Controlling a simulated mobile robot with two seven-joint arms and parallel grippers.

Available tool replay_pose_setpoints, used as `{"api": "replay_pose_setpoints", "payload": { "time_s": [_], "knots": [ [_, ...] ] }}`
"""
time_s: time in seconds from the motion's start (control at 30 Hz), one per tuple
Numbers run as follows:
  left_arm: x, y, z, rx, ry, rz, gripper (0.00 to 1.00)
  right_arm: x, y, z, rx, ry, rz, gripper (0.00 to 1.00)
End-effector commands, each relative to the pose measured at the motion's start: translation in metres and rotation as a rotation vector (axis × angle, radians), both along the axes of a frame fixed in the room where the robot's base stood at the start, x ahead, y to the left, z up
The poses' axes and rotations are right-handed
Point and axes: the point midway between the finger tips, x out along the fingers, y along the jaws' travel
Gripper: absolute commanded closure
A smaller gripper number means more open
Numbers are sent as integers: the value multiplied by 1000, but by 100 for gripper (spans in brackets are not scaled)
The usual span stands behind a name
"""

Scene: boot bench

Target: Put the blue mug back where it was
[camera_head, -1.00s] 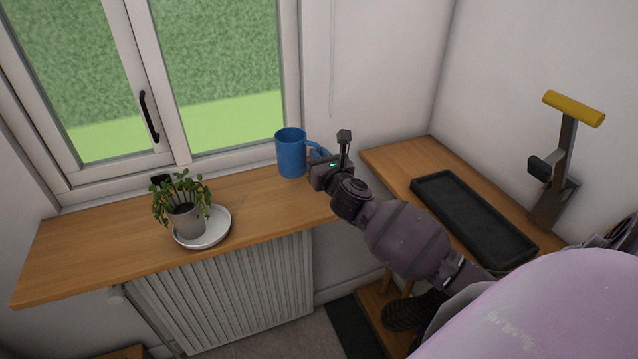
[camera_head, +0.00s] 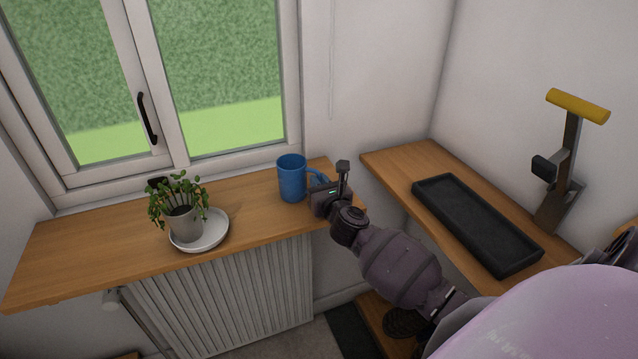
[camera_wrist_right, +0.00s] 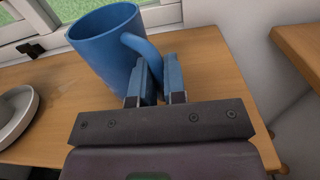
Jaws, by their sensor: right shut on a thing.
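The blue mug (camera_head: 292,179) is upright at the right end of the wooden window sill (camera_head: 120,245), its handle facing right toward my gripper. My right gripper (camera_head: 323,181) is shut on the mug's handle. In the right wrist view the mug (camera_wrist_right: 105,45) is close ahead, and the fingers (camera_wrist_right: 153,85) are on either side of its handle. The mug looks to be at or just above the sill; I cannot tell if its base touches. My left gripper is not in view.
A potted plant (camera_head: 183,222) stands on a white saucer (camera_head: 214,238) on the sill, left of the mug. The window (camera_head: 225,80) is behind. Sill between saucer and mug is clear.

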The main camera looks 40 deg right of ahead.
Motion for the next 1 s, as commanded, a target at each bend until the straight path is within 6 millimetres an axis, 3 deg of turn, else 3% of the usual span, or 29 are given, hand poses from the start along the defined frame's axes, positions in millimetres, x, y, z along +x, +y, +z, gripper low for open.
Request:
{"api": "replay_pose_setpoints", "payload": {
  "time_s": [0.13, 0.17, 0.33, 0.67, 0.83, 1.0],
  "knots": [
    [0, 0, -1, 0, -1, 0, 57, 0, 0, -3, 2, -1, 0, 100],
    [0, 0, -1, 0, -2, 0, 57, 0, 0, -4, 1, 0, 0, 87],
    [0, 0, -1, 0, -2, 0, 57, 0, 0, -3, 1, 0, 0, 63],
    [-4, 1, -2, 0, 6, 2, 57, 0, 0, 1, -1, -1, 0, 63],
    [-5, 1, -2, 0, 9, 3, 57, -17, 4, -1, 0, 2, 0, 63],
    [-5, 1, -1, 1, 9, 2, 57, -47, 10, -1, 2, 3, 0, 63]
  ]
}}
